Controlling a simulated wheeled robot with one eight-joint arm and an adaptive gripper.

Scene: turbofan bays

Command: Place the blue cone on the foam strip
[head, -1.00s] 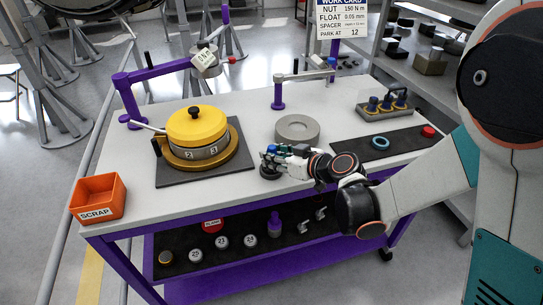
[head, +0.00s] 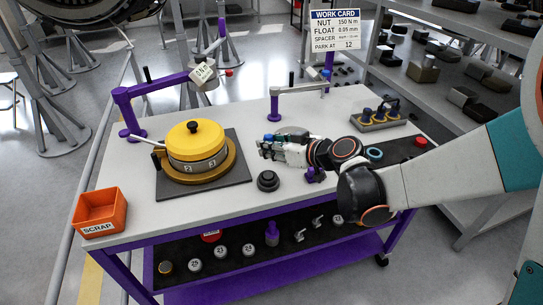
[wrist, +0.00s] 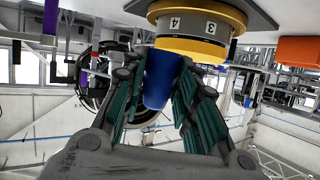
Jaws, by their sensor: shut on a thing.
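My gripper (head: 266,147) is above the workbench, right of the yellow-topped unit. In the wrist view its green-padded fingers close around the blue cone (wrist: 162,80). Only a small blue part of the cone (head: 268,138) shows at the fingertips in the head view. The dark foam strip (head: 401,156) lies on the right of the bench, partly hidden behind my arm. A blue ring (head: 374,154) and a red piece (head: 421,142) lie on it. My gripper is left of the strip and apart from it.
The yellow-topped unit (head: 196,140) sits on a dark mat. A black knob-like piece (head: 268,181) stands in front of my gripper. A grey ring (head: 292,131) is partly hidden behind it. A holder (head: 378,124) stands behind the strip. An orange scrap bin (head: 101,211) is at left.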

